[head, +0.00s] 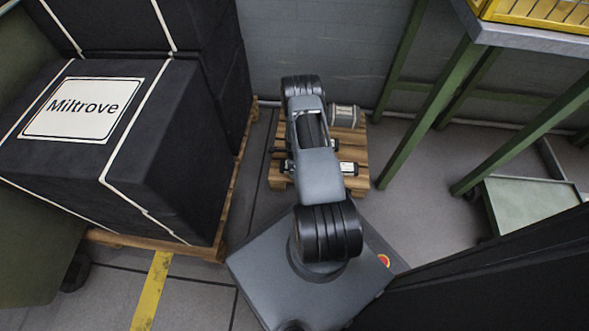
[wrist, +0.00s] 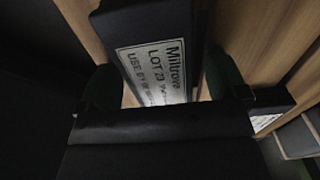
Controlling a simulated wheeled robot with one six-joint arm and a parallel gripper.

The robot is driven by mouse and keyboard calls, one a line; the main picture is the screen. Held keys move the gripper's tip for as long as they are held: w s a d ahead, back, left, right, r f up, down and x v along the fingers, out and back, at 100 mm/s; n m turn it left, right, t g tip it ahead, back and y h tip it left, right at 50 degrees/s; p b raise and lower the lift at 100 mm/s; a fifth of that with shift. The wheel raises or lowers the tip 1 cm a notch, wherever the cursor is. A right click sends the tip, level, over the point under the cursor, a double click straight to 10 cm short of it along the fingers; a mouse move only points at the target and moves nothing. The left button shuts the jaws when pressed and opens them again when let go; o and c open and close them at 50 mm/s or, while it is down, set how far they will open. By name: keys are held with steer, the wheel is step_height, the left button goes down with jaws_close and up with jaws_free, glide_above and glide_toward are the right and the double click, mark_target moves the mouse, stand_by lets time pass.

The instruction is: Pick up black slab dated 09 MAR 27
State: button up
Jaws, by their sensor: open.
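A black slab (wrist: 150,28) with a white label fills the upper middle of the wrist view. The label reads Miltrove, LOT 23 and USE BY; the date is too blurred and cut off to read. My gripper (wrist: 162,82) is open, with one dark green finger at each side of this slab; I cannot tell whether they touch it. A second black slab (wrist: 268,101) with a white label lies at the right. In the head view, a black slab with a white label (head: 348,169) shows beside my arm, which hides my gripper.
The slabs lie on a small wooden pallet (head: 353,152). A grey-green banded block (head: 345,116) sits at its back right. Large black wrapped blocks (head: 150,165) marked Miltrove stand on a pallet to the left. Green table legs (head: 405,50) rise close by on the right.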

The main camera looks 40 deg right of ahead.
steer(key=shift+r, duration=0.1)
steer(key=c, duration=1.2)
steer(key=shift+o, duration=0.2)
